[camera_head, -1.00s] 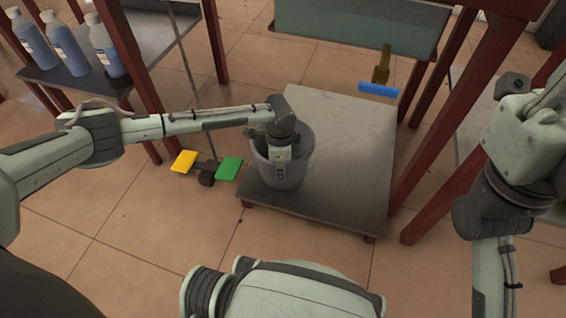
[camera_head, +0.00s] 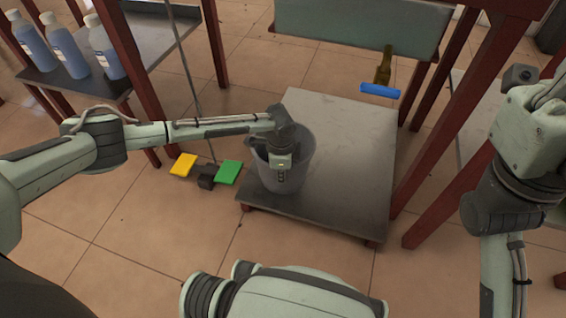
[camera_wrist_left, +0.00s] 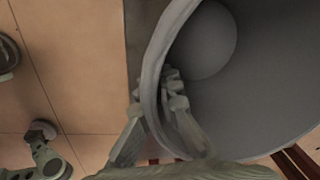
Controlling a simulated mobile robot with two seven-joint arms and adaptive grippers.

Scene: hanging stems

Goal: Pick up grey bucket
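The grey bucket (camera_head: 299,172) stands upright on the left front part of a low grey platform (camera_head: 340,205). My left gripper (camera_head: 281,172) points down at the bucket's near-left rim in the head view. In the left wrist view, its fingers (camera_wrist_left: 154,98) straddle the bucket's rim, one inside and one outside. They are drawn close together and look shut on the wall. The right gripper is not in view.
A yellow pad (camera_head: 183,165) and green pad (camera_head: 229,172) are beside the platform. Several bottles (camera_head: 68,52) stand on a shelf at the back left. A blue-and-brown tool (camera_head: 381,88) is behind the platform. Red posts (camera_head: 436,150) flank its right side.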

